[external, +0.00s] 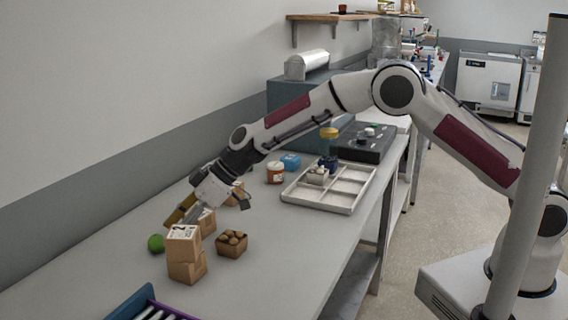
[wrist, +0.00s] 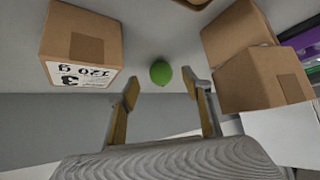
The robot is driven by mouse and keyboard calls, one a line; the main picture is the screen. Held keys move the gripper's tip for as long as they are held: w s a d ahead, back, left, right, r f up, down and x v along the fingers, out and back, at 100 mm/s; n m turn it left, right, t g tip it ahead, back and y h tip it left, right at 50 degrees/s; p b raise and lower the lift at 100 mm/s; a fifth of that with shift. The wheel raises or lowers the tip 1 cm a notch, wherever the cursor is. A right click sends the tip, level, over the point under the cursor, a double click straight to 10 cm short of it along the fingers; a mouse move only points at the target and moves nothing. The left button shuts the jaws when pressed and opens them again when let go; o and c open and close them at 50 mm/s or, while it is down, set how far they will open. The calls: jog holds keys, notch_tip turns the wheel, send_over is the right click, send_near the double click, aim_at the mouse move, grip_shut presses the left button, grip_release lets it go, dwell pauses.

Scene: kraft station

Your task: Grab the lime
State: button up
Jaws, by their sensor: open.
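In the wrist view, a labelled box (wrist: 82,45) is left of the fingers and more boxes (wrist: 262,78) are right.

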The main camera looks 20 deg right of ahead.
aim_at(161, 236)
jog(key=shift+x, duration=2.2)
jog(key=shift+a+r, duration=0.15)
jog(key=c, duration=1.2)
